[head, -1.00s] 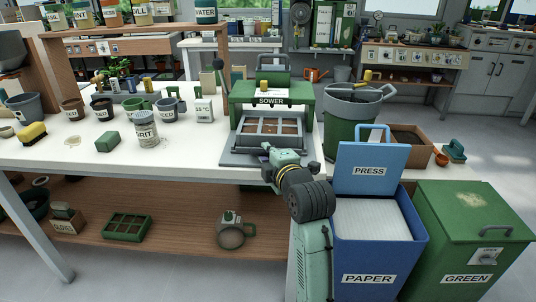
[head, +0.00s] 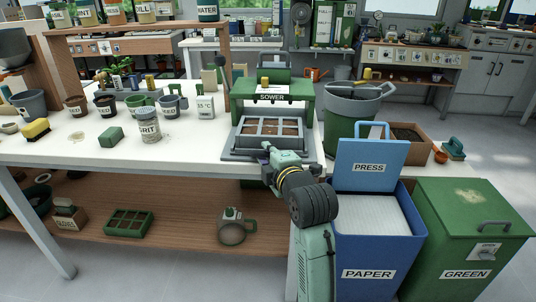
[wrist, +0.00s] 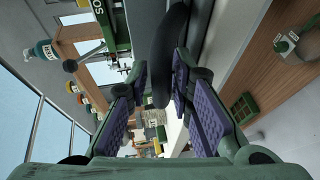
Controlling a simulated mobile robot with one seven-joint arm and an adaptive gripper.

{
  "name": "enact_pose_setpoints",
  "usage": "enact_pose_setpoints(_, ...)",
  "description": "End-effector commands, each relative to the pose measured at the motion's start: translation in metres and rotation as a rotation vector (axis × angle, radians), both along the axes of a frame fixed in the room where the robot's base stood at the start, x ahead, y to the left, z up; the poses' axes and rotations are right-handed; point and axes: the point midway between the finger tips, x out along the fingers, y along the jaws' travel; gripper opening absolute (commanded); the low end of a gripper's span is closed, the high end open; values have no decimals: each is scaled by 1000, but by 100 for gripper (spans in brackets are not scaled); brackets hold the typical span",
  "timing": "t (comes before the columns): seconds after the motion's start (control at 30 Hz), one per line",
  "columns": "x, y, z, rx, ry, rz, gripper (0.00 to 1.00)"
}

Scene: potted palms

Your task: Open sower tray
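The green sower (head: 304,101) stands on the white bench with its name on the front. Its grey tray (head: 233,143), with brown cells, shows in front of the green housing and reaches near the bench's front edge. My gripper (head: 266,150) is at the tray's front edge and covers part of it. In the wrist view my gripper (wrist: 159,75) is open, its purple-padded fingers apart. A thick dark bar (wrist: 165,50), which looks like the tray's handle, lies at and between the fingertips. I cannot tell whether a finger touches it.
A grit tin (head: 149,126), a green block (head: 110,136) and several pots stand left on the bench. The blue paper bin (head: 368,273) and green bin (head: 465,220) stand close right of my arm. A grey-green barrel (head: 348,130) is right of the sower.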

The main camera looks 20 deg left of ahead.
Motion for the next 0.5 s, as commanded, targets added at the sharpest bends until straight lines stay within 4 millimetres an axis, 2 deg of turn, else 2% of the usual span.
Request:
enact_pose_setpoints(0.27,-2,-1,0,-1,-1,0,21)
enact_pose_setpoints(0.5,-27,-23,7,1,-2,-2,21)
